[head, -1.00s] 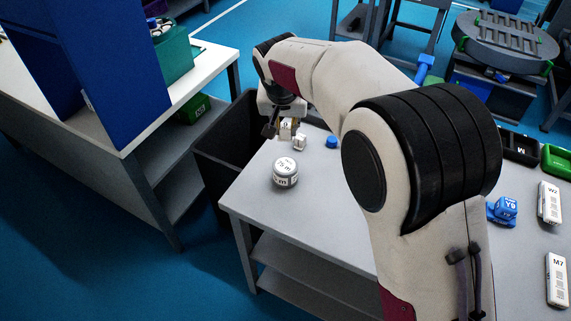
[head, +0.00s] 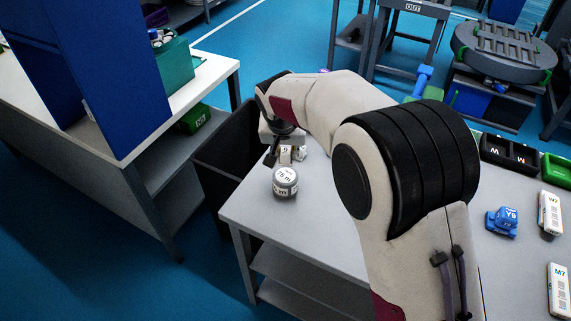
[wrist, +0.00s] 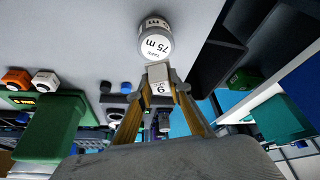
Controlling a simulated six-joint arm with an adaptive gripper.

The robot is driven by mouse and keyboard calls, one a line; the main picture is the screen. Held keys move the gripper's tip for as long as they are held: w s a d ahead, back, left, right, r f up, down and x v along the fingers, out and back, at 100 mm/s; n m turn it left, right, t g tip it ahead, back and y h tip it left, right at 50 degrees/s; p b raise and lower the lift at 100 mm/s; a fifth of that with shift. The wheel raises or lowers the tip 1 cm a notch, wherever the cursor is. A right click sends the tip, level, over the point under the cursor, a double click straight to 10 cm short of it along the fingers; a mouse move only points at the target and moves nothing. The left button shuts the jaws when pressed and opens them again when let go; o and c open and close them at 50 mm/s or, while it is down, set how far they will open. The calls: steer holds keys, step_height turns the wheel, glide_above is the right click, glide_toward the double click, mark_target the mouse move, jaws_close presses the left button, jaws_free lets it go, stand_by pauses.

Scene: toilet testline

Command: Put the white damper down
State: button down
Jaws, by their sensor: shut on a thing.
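The white damper (wrist: 162,89), a small block marked with a 9, is between my gripper's (wrist: 160,88) two yellowish fingers in the wrist view. My gripper is shut on it. In the head view my gripper (head: 276,152) points down over the left back part of the grey table (head: 325,225), with the white damper (head: 285,156) at its tips. I cannot tell whether the damper touches the table top.
A round 75 m tape (head: 285,183) stands just in front of the damper. A dark bin (head: 225,155) is beyond the table's left edge.

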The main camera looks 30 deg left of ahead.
mark_target(285, 163)
steer(key=shift+f, duration=2.5)
steer(key=shift+f, duration=0.1)
steer(key=c, duration=1.8)
jaws_free()
steer(key=shift+c, duration=0.2)
steer(key=v, duration=1.2)
